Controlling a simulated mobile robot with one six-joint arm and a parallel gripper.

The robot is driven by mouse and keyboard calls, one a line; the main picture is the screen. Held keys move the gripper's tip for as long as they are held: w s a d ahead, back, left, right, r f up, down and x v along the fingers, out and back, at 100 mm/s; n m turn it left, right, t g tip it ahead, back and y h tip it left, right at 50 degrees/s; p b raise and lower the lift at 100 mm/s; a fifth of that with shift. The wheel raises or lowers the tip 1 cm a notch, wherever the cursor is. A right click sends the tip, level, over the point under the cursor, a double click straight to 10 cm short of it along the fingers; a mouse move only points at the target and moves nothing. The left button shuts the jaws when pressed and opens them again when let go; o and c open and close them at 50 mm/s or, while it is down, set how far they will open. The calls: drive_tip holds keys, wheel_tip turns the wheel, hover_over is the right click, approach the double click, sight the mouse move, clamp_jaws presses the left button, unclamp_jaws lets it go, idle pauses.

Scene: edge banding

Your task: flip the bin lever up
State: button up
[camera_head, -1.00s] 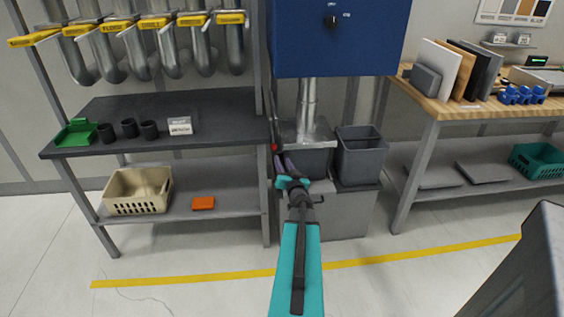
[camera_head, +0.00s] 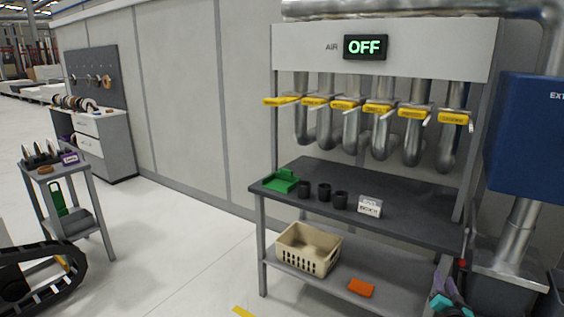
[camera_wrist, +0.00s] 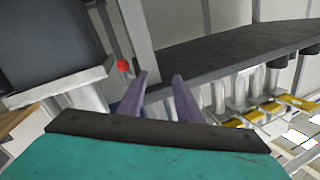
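The bin lever shows as a small red knob (camera_head: 462,264) at the lower right of the head view, beside the shelf's right post. In the wrist view the red knob (camera_wrist: 123,66) is just left of the left finger and appears apart from it. The lever's arm is mostly hidden. The grey bin (camera_head: 500,296) stands under the metal duct, cut by the frame's lower edge. My gripper (camera_head: 446,282) is at the bottom right of the head view, close below the knob. In the wrist view my gripper (camera_wrist: 160,78) has its two purple fingers apart, with nothing between them.
The shelf's dark top (camera_head: 400,190) and grey post (camera_head: 470,200) are close to my gripper. A blue extractor box (camera_head: 525,140) hangs above the bin. Yellow-handled pipes (camera_head: 380,110) line the shelf under an "OFF" sign (camera_head: 366,46). Open floor lies left.

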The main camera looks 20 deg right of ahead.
drive_tip(key=w+a+f+n+t+y, duration=0.1)
drive_tip(key=w+a+f+y, duration=0.25)
drive_tip(key=w+a, duration=0.55)
drive_tip(key=w+a+f+n+y, duration=0.15)
drive_tip(key=w+a+f, duration=0.35)
drive_tip(key=a, duration=0.8)
drive_tip(key=a+f+n+g+y+p, duration=0.1)
drive_tip(key=a+f+g, duration=0.1)
drive_tip(key=a+f, duration=0.65)
drive_tip(key=a+f+g+y, duration=0.2)
drive_tip(key=a+f, duration=0.3)
drive_tip(key=a, duration=0.7)
drive_tip(key=s+a+f+n+g, duration=0.2)
drive_tip(key=s+a+f+g, duration=0.2)
drive_tip(key=s+a+f, duration=0.3)
drive_tip(key=s+a+f+n+g, duration=0.1)
drive_tip(key=s+a+f+g, duration=0.4)
drive_tip(key=s, duration=0.5)
drive_tip(key=s+a+n+g+y, duration=0.1)
drive_tip(key=s+a+n+g, duration=0.1)
drive_tip(key=s, duration=0.9)
drive_tip(key=s+a+n+g+y+p, duration=0.1)
drive_tip(key=s+a+n+g, duration=0.2)
drive_tip(key=s+g, duration=0.3)
drive_tip(key=s+a, duration=0.1)
drive_tip(key=s, duration=0.4)
drive_tip(key=shift+a+r, duration=0.15)
drive_tip(key=shift+a, duration=0.1)
